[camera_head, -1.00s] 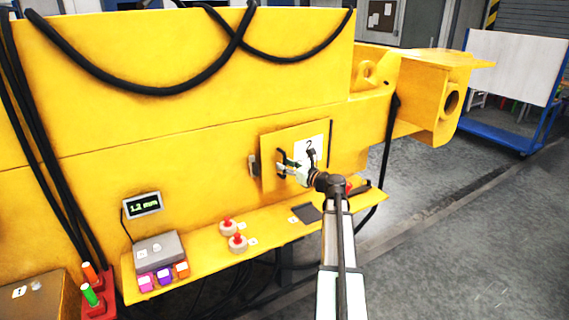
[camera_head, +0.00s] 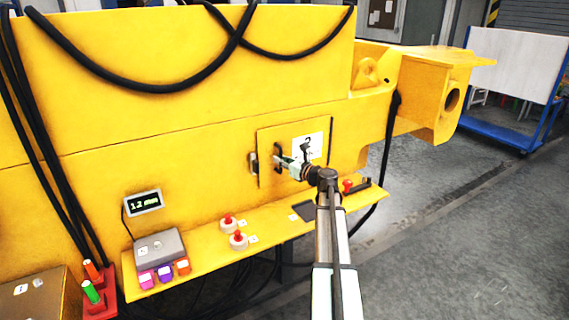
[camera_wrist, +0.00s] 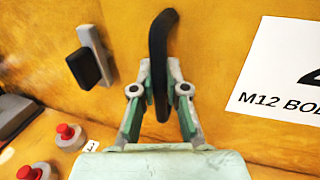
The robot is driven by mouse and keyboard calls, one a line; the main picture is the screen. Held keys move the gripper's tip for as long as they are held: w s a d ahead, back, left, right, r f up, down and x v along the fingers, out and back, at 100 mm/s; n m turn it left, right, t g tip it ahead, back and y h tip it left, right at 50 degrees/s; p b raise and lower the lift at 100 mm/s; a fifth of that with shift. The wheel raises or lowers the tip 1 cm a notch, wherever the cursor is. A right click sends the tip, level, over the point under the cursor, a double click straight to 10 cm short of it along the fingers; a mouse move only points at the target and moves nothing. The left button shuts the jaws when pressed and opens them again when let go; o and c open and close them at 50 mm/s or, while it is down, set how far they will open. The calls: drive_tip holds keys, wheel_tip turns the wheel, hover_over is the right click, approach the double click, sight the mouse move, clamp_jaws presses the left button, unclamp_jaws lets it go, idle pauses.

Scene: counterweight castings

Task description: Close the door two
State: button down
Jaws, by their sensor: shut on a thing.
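Door two (camera_head: 268,135) is a square yellow panel with a white label "2" (camera_head: 309,146) on the front of the large yellow casting. It looks nearly flush with the casting; I cannot tell whether it is fully shut. Its black curved handle (camera_head: 277,153) is near its left edge and stands upright in the wrist view (camera_wrist: 158,45). My gripper (camera_head: 284,161) is shut on this handle, with a finger on each side in the wrist view (camera_wrist: 158,92). A metal latch plate with a black block (camera_wrist: 85,65) is left of the handle.
A yellow shelf (camera_head: 205,263) below the door holds red-topped buttons (camera_head: 238,239), a grey box (camera_head: 160,249) and a dark pad (camera_head: 305,211). A gauge reading "1.2 mm" (camera_head: 143,203) is at left. Black cables (camera_head: 388,150) hang at right.

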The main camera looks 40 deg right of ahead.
drive_tip(key=shift+w, duration=0.4)
drive_tip(key=c, duration=1.5)
unclamp_jaws()
drive_tip(key=shift+r, duration=0.1)
drive_tip(key=o, duration=0.3)
drive_tip(key=shift+w, duration=0.1)
drive_tip(key=shift+s, duration=0.2)
drive_tip(key=s, duration=0.4)
drive_tip(key=s+d, duration=0.1)
drive_tip(key=s, duration=0.2)
drive_tip(key=s+d, duration=0.1)
drive_tip(key=s, duration=0.3)
drive_tip(key=shift+s, duration=0.3)
